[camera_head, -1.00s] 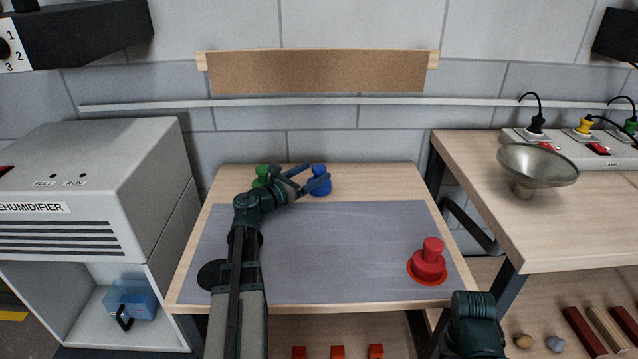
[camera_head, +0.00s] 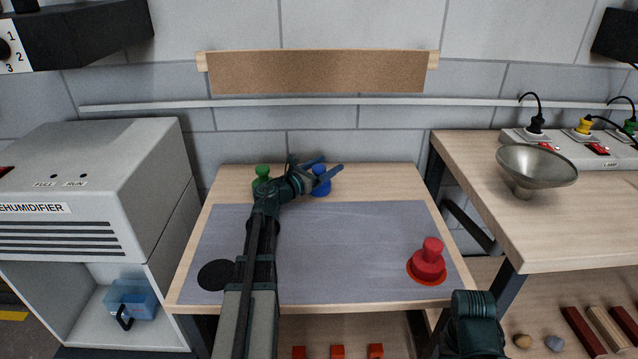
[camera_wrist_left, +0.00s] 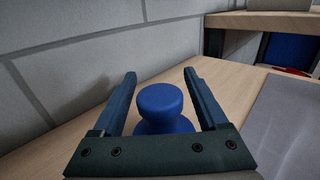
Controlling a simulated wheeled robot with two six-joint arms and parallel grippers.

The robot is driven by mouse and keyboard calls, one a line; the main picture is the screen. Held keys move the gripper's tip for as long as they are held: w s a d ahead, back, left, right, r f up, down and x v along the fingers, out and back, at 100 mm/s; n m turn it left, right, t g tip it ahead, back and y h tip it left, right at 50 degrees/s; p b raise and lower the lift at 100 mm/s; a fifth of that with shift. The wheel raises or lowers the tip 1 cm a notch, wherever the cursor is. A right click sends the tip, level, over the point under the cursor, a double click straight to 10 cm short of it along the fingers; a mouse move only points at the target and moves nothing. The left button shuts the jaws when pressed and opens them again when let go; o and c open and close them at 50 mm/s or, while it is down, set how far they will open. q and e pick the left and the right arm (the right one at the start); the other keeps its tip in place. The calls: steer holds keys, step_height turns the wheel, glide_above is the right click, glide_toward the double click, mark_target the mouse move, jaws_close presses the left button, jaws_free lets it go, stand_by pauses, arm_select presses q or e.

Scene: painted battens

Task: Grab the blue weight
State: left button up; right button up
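The blue weight (camera_head: 321,187) stands upright on the bare wooden strip at the back of the table. My left gripper (camera_head: 326,168) is open at it, and its fingers partly cover the weight in the head view. In the left wrist view the blue weight (camera_wrist_left: 161,105) shows its round knob and narrower neck between the two open fingers of my left gripper (camera_wrist_left: 160,82), with gaps on both sides. Its lower part is hidden by the gripper's body. My right arm (camera_head: 473,325) shows at the bottom right of the head view, but its fingers are not visible.
A green weight (camera_head: 262,176) stands left of the blue one, close to my left arm. A red weight (camera_head: 429,262) stands on the grey mat (camera_head: 340,250) at the front right. The mat's middle is clear. The wall (camera_head: 350,145) rises close behind the table.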

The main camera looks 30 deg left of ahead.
arm_select(q)
jaws_close()
steer(key=shift+r, duration=0.1)
arm_select(e)
steer(key=shift+r, duration=0.15)
stand_by(0.3)
